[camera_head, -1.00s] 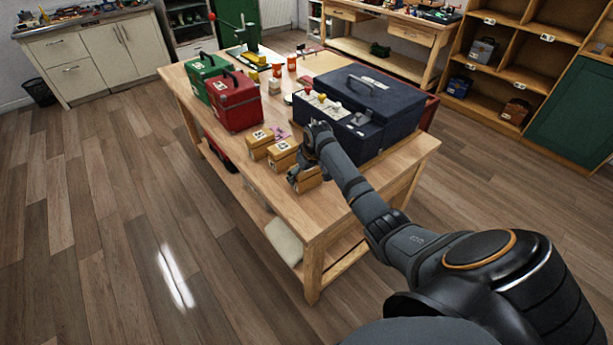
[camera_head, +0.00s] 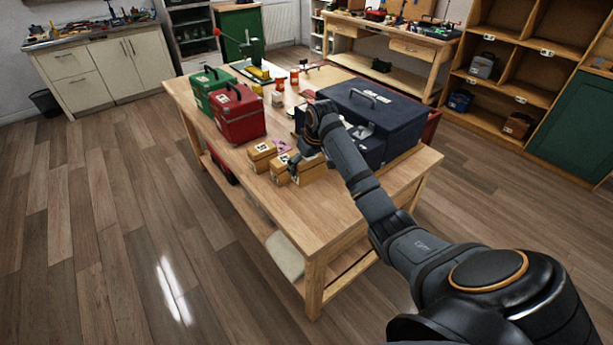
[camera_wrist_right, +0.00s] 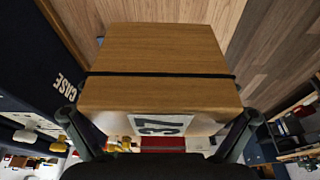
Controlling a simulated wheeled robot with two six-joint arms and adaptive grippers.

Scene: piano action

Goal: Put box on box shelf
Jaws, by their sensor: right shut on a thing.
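My right gripper (camera_head: 300,162) is shut on a small wooden box (camera_head: 313,169) with a dark band, at the near side of the workbench. In the right wrist view the box (camera_wrist_right: 160,60) fills the middle between the fingers, and its white label reads 37. Two similar boxes stand just left of it, one farther left (camera_head: 262,154) and one (camera_head: 279,172) close by the gripper. A wooden shelf with open compartments (camera_head: 503,88) stands at the back right; I cannot tell if it is the box shelf. My left gripper is not in view.
The workbench (camera_head: 235,178) also bears a large dark blue case (camera_head: 400,112) right behind my right arm, a red toolbox (camera_head: 240,118), a green toolbox (camera_head: 202,90) and a green press. Toolboxes sit in some shelf compartments. The wood floor at left is clear.

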